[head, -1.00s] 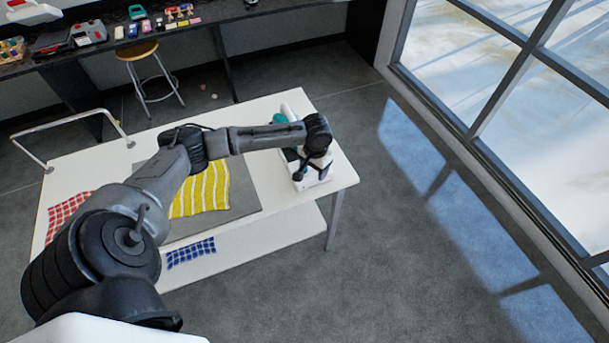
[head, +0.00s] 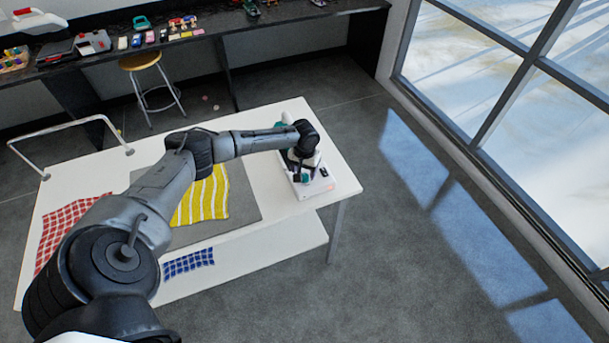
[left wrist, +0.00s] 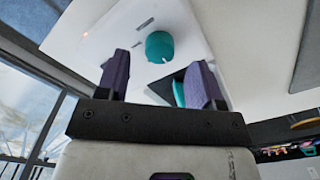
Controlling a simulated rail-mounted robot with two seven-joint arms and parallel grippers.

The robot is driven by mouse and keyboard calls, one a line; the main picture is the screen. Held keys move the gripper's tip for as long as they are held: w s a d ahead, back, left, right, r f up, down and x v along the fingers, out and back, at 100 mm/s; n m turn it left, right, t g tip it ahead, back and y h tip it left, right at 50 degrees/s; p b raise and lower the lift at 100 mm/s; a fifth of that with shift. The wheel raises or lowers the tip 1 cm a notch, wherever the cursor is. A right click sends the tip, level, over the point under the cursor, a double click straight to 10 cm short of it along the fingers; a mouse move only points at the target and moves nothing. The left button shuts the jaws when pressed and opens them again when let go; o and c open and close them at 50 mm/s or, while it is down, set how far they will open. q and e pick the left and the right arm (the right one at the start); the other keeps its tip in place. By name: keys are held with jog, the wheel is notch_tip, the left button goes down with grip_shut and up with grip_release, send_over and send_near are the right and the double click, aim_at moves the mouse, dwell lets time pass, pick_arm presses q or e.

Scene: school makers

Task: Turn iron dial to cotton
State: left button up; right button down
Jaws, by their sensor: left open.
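The white iron unit (head: 318,188) stands at the right end of the white table, partly hidden by my left arm. Its round teal dial (left wrist: 159,46) with a small white pointer mark shows on the white panel in the left wrist view, with dark marks around it. My left gripper (left wrist: 158,78) is open, its two purple fingers spread to either side below the dial in that view. I see no contact with the dial. In the head view the left gripper (head: 303,163) is over the unit. A teal part (left wrist: 178,93) shows beside the right finger. My right gripper is out of view.
On the table (head: 274,190) lie a yellow striped cloth (head: 206,196) on a grey mat (head: 241,190), a red checked cloth (head: 66,228) and a metal rail (head: 70,130). A blue checked cloth (head: 188,262) is on the lower shelf. Floor to the right is clear.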

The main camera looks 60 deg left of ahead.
aim_at(304, 176)
pick_arm(q)
jog(key=shift+f, duration=1.55)
jog(key=c, duration=0.9)
